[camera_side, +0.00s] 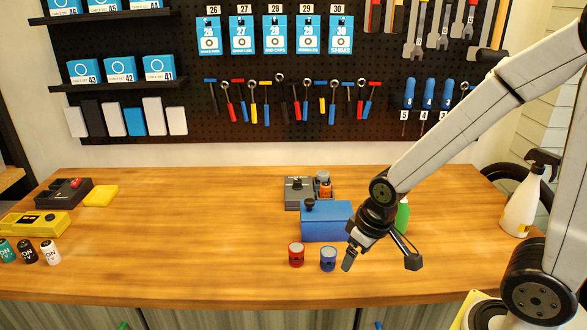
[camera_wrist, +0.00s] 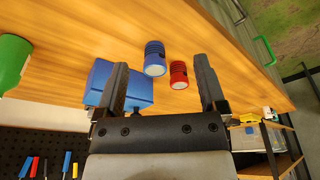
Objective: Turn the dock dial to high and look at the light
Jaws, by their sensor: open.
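A dark grey unit (camera_side: 293,197) stands near the middle of the bench in the side view, with a small black knob (camera_side: 297,183) on top. It looks like the dock with its dial, but the knob's setting is too small to read. An orange and grey canister (camera_side: 324,188) stands at its right side. I cannot make out a lit light on it. My gripper (camera_side: 381,262) is open and empty above the bench, in front and right of the unit and apart from it. The wrist view shows both fingers of my gripper (camera_wrist: 160,66) spread, and the unit is not visible there.
A blue box (camera_side: 326,222) with a black knob stands in front of the grey unit. A red canister (camera_side: 296,255) and a blue canister (camera_side: 328,259) stand near my gripper. A green bottle (camera_side: 402,215) is behind my arm. The bench's left centre is clear.

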